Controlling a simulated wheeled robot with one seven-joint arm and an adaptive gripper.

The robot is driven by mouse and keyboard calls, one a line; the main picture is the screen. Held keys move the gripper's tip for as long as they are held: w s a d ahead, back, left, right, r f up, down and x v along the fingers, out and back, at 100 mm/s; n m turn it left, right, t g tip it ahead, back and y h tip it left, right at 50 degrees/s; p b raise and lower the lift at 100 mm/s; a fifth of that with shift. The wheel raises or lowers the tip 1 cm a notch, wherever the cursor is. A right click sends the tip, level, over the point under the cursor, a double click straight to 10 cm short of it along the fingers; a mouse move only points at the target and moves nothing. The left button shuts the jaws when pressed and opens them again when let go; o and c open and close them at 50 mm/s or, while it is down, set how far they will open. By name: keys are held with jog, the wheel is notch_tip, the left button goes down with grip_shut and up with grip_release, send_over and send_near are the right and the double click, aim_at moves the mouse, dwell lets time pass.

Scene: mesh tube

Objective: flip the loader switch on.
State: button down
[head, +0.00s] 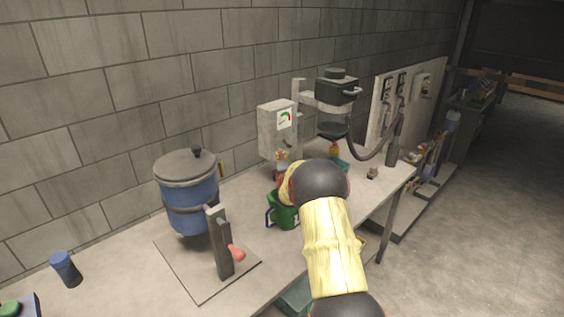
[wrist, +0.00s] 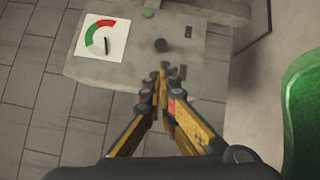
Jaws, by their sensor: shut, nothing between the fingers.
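The loader is a grey box (head: 270,135) standing at the wall side of the bench, with a white, red and green dial on its front. In the wrist view the box (wrist: 110,75) shows the dial (wrist: 103,40) at left and a dark round knob-like part (wrist: 161,45) right of it, which looks like the switch. Its on or off position cannot be told. My gripper (wrist: 162,72) is shut and empty, its fingertips just below that part in the picture; contact is not clear. In the head view my arm hides most of the gripper.
A green container (head: 284,214) stands close by the arm and also shows at right in the wrist view (wrist: 302,105). A blue lidded pot (head: 190,200) and an upright post (head: 219,245) stand left. A dark hose (head: 372,155) hangs right of the loader.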

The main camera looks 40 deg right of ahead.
aim_at(286, 144)
jog(key=shift+x, duration=1.75)
